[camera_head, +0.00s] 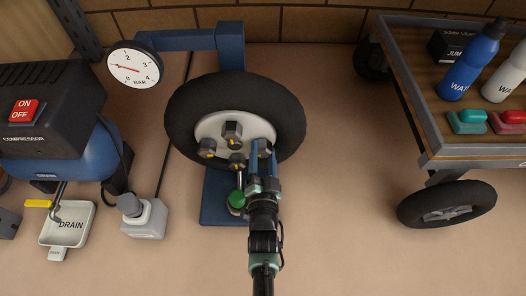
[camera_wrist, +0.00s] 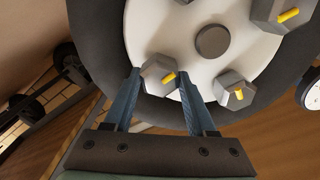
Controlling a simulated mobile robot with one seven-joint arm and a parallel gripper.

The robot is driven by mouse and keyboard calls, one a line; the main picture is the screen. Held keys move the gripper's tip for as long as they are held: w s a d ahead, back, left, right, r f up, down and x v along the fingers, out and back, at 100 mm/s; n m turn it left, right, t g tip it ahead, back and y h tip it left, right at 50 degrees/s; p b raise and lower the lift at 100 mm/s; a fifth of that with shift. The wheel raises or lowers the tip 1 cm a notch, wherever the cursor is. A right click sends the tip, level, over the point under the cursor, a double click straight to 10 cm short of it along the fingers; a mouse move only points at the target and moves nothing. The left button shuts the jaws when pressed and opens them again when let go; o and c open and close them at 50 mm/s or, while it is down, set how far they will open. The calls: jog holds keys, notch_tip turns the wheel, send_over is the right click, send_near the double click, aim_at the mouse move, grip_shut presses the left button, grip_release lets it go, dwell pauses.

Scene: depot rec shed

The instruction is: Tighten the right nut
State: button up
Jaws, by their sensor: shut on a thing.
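A black-tyred wheel (camera_head: 180,118) with a pale hub stands on a blue stand (camera_head: 213,205). Several grey hex nuts with yellow marks sit on its hub. My gripper (camera_head: 262,150) reaches the hub's right side, and its blue fingers largely hide the right nut in the head view. In the wrist view my gripper (camera_wrist: 158,85) has its fingertips on either side of the right nut (camera_wrist: 157,72), shut on it. This nut's yellow mark shows near the right fingertip. Two other nuts, a lower one (camera_wrist: 235,92) and another (camera_wrist: 276,12), show to the right.
A pressure gauge (camera_head: 134,64) hangs at the wheel's upper left. A green-topped lever (camera_head: 237,200) stands close to my gripper's left. A compressor (camera_head: 50,115) and drain tray (camera_head: 66,226) are at left. A cart (camera_head: 430,140) with bottles is at right. Floor between is clear.

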jog(key=shift+s+f+m, duration=0.1)
jog(key=shift+m, duration=0.5)
jog(key=o, duration=1.4)
jog(key=shift+s+p, duration=3.5)
jog(key=shift+s, duration=2.95)
